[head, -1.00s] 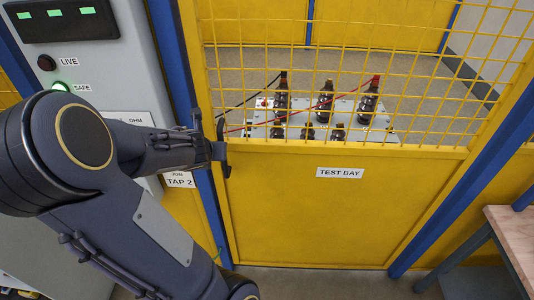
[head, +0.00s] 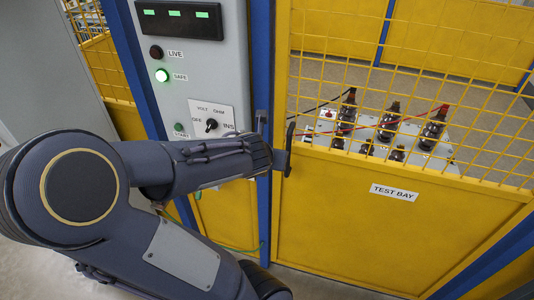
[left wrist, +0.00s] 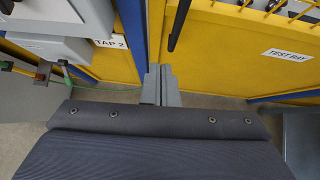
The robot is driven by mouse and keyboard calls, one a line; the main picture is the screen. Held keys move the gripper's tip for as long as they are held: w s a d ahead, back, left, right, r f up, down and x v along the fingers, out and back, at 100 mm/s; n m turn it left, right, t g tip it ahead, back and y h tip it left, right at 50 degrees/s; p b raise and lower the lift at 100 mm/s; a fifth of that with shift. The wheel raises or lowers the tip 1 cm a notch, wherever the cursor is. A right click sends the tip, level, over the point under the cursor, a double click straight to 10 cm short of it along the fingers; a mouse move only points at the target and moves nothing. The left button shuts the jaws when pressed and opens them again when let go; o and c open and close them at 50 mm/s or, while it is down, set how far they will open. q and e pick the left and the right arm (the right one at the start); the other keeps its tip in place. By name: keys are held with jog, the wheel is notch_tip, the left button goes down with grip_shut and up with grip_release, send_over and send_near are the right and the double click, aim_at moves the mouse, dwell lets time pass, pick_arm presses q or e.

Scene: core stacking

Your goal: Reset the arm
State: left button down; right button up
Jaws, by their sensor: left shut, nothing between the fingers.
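My left arm (head: 170,175) reaches in from the left in the head view, its wrist in front of the blue post beside the yellow gate (head: 370,225). My left gripper (left wrist: 160,75) shows in the left wrist view as two grey fingers together, empty. It points toward the foot of the gate and post. The black gate handle (head: 289,148) is just right of the wrist in the head view. It also shows in the left wrist view (left wrist: 179,24), apart from the fingers. My right gripper is in neither view.
A grey control panel (head: 178,75) stands at left with a green lit SAFE lamp (head: 161,75) and a selector dial (head: 211,124). Behind the mesh, a test rig (head: 372,130) holds several dark insulators with red and black leads. Floor shows below.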

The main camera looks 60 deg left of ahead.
pick_arm(q)
jog(key=shift+s+d+r, duration=0.35)
jog(key=shift+d+r, duration=0.05)
jog(key=shift+r, duration=0.05)
jog(key=s+d+f+n+h+b, duration=0.1)
jog(key=d+n+h, duration=0.4)
jog(key=d+n, duration=0.8)
jog(key=s+d+f+n+g+h+b, duration=0.1)
jog(key=d+n+h, duration=0.4)
jog(key=d+n, duration=0.9)
jog(key=shift+s+d+f+n+b, duration=0.3)
jog(key=shift+f+n+b, duration=0.35)
jog(key=shift+n+b, duration=0.4)
